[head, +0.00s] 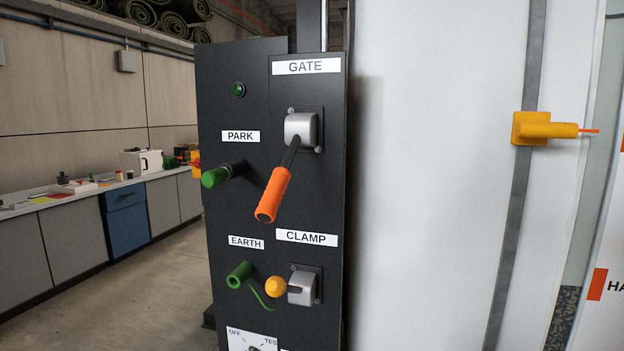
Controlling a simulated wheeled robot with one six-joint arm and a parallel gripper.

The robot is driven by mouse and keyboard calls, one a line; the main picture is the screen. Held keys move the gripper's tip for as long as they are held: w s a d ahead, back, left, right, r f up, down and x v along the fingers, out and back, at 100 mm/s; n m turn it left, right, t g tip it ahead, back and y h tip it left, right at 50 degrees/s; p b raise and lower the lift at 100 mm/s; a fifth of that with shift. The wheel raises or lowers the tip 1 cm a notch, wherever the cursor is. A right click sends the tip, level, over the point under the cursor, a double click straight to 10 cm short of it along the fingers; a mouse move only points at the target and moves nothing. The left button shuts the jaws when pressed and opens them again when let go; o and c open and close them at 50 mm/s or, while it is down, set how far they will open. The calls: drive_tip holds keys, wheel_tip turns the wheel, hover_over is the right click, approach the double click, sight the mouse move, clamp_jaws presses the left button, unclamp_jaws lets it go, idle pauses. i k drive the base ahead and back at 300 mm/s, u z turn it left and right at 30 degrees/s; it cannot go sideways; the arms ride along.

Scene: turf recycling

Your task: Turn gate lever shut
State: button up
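The gate lever (273,194) has an orange grip on a dark shaft. It comes out of a silver housing (300,129) under the GATE label (306,66) on a black panel (238,85). The lever points down and a little to the left, and its grip end is nearest to me. Nothing touches it. My gripper is not in view.
Below, the CLAMP lever (276,286) has a yellow knob. Green PARK (214,177) and EARTH (239,274) fittings stick out left of the levers. A white panel (430,190) with a yellow fitting (540,128) stands at right. A counter (75,203) runs along the left wall; the floor before it is clear.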

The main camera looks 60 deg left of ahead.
sight(267, 209)
drive_tip(key=z, duration=1.5)
drive_tip(key=k, duration=1.85)
drive_tip(key=u, duration=2.3)
drive_tip(key=i, duration=0.45)
